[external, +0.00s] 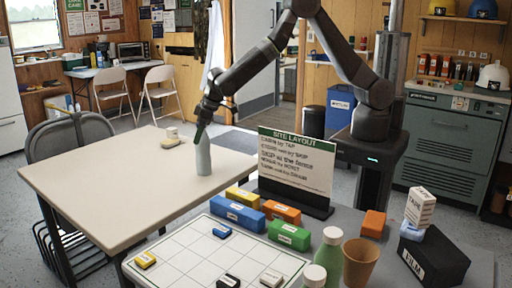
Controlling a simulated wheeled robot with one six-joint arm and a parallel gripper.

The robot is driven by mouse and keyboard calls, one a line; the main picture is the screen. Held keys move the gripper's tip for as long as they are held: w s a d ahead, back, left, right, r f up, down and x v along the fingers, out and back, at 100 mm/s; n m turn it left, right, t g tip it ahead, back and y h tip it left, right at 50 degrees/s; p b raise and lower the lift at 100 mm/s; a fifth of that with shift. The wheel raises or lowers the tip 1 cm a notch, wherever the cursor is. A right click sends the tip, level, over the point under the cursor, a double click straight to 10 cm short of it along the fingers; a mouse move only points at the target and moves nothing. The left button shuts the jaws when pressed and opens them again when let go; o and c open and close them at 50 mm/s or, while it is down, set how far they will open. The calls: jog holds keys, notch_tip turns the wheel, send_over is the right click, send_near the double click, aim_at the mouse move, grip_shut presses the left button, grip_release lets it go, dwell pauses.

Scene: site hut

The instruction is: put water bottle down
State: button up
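The water bottle (203,158), pale grey-blue, is upright over the right part of the light table (100,195). Its base appears at or just above the tabletop; I cannot tell whether it touches. My gripper (200,131) reaches down from above, with its fingers at the bottle's top. It appears shut on the bottle there, though the fingers hide the neck and the grip is small in view.
A small white cup (172,132) and a yellowish item (170,142) lie at the table's far edge. A site layout sign (297,160), coloured blocks, a green bottle (329,262) and a brown cup (360,262) crowd the nearer table. The light table's left and front are clear.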

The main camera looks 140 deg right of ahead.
jog(key=shift+r, duration=0.25)
jog(key=b+v, duration=0.1)
jog(key=v, duration=1.1)
jog(key=shift+f, duration=0.25)
jog(key=p+x, duration=0.1)
jog(key=x, duration=1.1)
jog(key=shift+f, duration=0.2)
jog(key=shift+w+r, duration=0.1)
jog(key=shift+r, duration=1.35)
